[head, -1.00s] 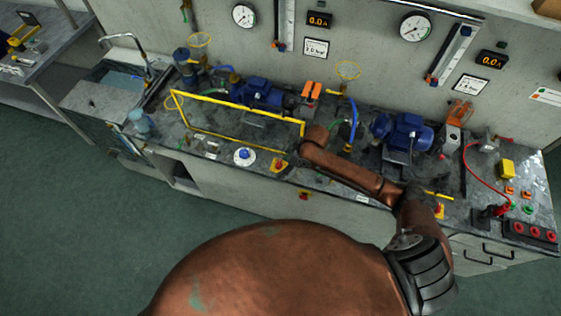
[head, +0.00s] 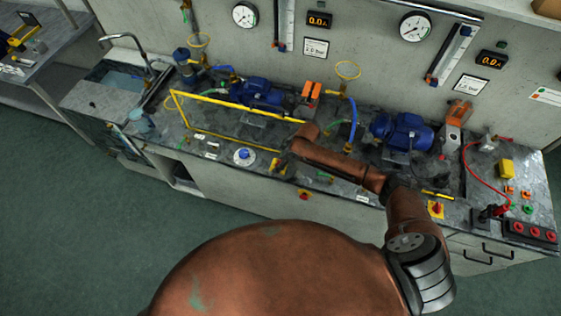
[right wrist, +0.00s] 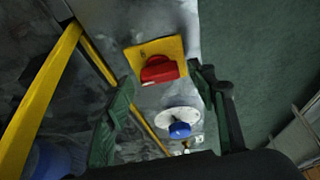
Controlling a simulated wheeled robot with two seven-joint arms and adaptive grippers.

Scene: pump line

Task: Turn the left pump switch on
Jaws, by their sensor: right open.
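The left pump switch is a red knob (right wrist: 160,69) on a square yellow plate (right wrist: 139,51) in the right wrist view. My right gripper (right wrist: 163,92) is open, with one dark green finger on each side of the red knob's line and nothing held. Whether a finger touches the knob I cannot tell. In the head view my right gripper (head: 281,168) is over the bench's front strip and mostly hides this switch. My left gripper is not in view.
A blue knob on a white disc (head: 244,156) lies left of my right gripper. A yellow rail frame (head: 235,102) stands behind it, near the left blue pump (head: 257,93). A second red-and-yellow switch (head: 436,209) is at the right.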

